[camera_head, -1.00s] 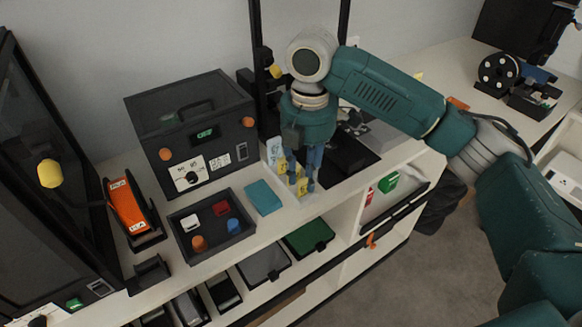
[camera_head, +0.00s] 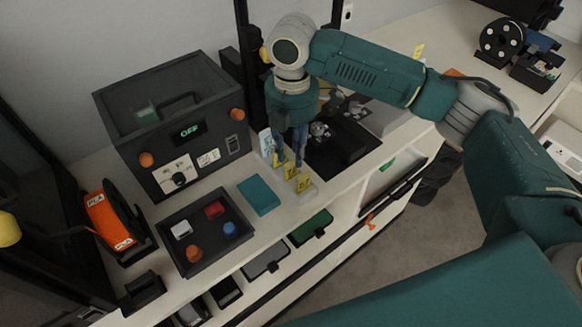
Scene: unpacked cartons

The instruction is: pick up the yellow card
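My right gripper (camera_head: 289,159) points down over the rear of the row. Its two blue fingers are apart, close to the rear and middle cards. I see no card held between them, though the contact is too small to make out. My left gripper is out of view.
A teal block (camera_head: 259,195) lies left of the cards. A dark tray (camera_head: 190,262) with small coloured pieces is further left, below a black box machine (camera_head: 170,120). An orange spool (camera_head: 108,215) is at far left.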

